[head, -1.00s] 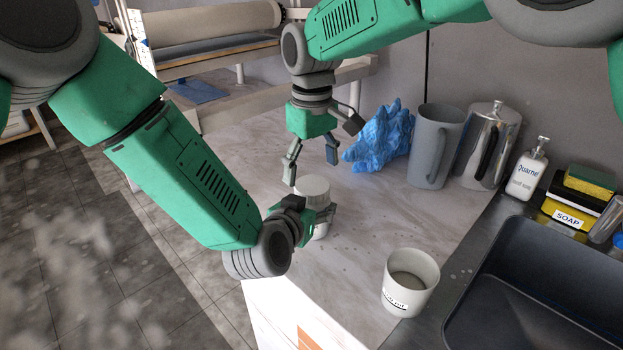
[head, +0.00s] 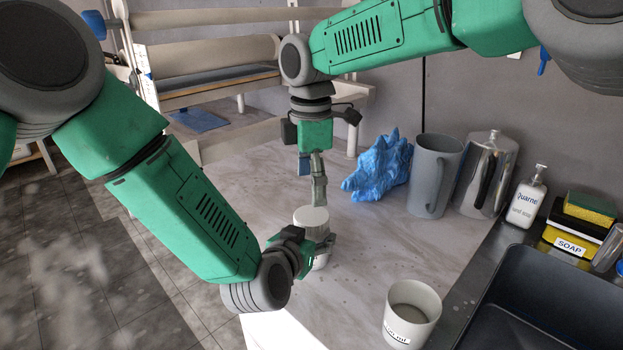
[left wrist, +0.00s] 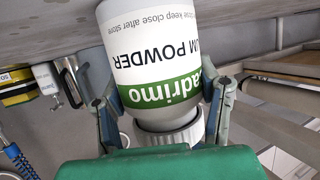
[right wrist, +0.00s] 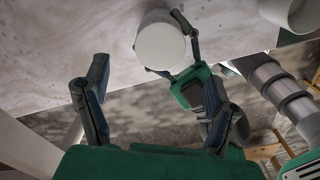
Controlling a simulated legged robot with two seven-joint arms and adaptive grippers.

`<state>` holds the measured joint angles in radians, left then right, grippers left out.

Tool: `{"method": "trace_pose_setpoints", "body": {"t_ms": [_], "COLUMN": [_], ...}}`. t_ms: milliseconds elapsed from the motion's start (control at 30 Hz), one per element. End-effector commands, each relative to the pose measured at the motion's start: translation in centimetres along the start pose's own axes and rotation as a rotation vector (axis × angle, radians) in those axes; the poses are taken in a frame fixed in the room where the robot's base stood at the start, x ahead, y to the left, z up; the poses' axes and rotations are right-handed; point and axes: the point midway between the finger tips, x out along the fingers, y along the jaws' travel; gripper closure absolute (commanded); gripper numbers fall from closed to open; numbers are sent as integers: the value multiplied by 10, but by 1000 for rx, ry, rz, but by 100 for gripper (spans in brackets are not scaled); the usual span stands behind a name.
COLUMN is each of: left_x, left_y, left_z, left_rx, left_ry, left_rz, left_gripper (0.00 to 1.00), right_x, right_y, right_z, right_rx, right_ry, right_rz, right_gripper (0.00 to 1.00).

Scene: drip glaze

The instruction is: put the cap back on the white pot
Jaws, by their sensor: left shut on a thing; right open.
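The white pot (head: 321,262) stands upright near the table's front left edge. My left gripper (head: 306,252) is shut around its upper body. The left wrist view shows the pot (left wrist: 155,55) upside down, with a green and white powder label, between the two fingers. A ridged pale cap (left wrist: 170,132) sits at the pot's mouth. The cap's flat white top (head: 311,217) shows in the head view and in the right wrist view (right wrist: 162,46). I cannot tell how tightly it sits. My right gripper (head: 319,192) is open and empty, just above and behind the cap, pointing down.
A white labelled cup (head: 411,312) stands at the front right beside the dark sink (head: 550,285). A blue lumpy object (head: 380,168), a grey jug (head: 433,175), a metal pitcher (head: 485,172) and a soap bottle (head: 524,198) line the back. The table between is clear.

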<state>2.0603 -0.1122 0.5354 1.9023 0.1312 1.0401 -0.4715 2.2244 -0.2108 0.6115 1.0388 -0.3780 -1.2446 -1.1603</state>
Motion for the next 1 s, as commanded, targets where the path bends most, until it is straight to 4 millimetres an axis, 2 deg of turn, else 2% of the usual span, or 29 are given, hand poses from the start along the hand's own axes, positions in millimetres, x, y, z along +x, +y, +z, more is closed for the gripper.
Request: {"method": "trace_pose_setpoints", "body": {"t_ms": [200, 567, 667, 1000], "left_x": [0, 0, 0, 0], "left_y": [0, 0, 0, 0], "left_z": [1, 0, 1, 1], "left_rx": [0, 0, 0, 0], "left_ry": [-1, -1, -1, -1], "left_rz": [0, 0, 0, 0], "left_gripper": [100, 100, 100, 100], "right_x": [-4, -2, 7, 58], "right_y": [1, 1, 0, 0], "right_z": [1, 1, 1, 1], "right_rx": [-131, -133, -133, -132], "right_ry": [-1, -1, -1, -1], "right_rz": [3, 3, 2, 2], "right_gripper": [21, 21, 21, 21]}}
